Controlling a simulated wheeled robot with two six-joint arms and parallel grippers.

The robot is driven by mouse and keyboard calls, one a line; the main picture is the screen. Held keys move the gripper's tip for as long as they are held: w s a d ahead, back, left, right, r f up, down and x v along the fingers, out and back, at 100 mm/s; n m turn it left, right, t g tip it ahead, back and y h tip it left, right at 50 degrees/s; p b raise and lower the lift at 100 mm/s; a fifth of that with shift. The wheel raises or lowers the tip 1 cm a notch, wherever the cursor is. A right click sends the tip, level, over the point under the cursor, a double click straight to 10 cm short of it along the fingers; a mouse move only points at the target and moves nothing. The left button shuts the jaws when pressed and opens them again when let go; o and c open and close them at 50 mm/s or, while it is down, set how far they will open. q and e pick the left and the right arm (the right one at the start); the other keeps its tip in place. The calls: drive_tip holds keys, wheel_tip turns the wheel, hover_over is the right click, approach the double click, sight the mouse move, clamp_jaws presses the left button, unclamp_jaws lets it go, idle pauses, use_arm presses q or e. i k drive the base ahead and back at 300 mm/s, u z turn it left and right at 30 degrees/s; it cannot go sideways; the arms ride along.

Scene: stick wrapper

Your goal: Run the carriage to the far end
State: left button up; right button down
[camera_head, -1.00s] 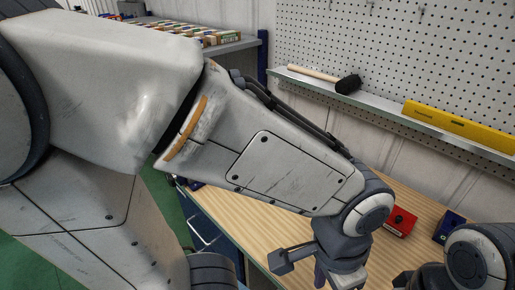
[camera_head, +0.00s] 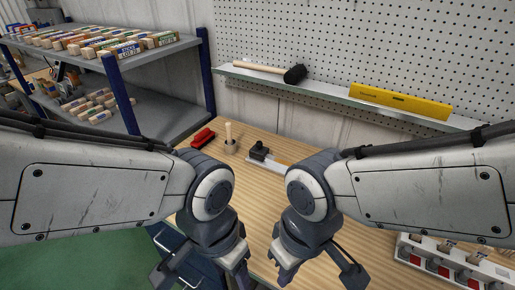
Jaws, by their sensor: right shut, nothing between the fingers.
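A dark block with an upright knob (camera_head: 259,151) sits at the back of the wooden table, at the near end of a pale strip; it may be the carriage, but I cannot tell for sure. My left gripper (camera_head: 238,272) and right gripper (camera_head: 284,270) hang down side by side over the near part of the table, apart from that block. The right one is shut and empty. The left one's fingers run toward the lower edge of the view and their opening is unclear. My arms hide much of the table on both sides.
On the wooden table (camera_head: 258,208) stand a red object (camera_head: 203,138), a small cup with a stick (camera_head: 230,145) and a white rack with red parts (camera_head: 450,268). A shelf (camera_head: 165,52) holds boxes. A mallet (camera_head: 293,74) and yellow level (camera_head: 400,101) lie on a wall ledge.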

sight(259, 152)
drive_tip(key=z, duration=2.25)
drive_tip(key=k, duration=1.05)
drive_tip(key=u, duration=1.1)
drive_tip(key=i, duration=1)
drive_tip(key=u, duration=0.05)
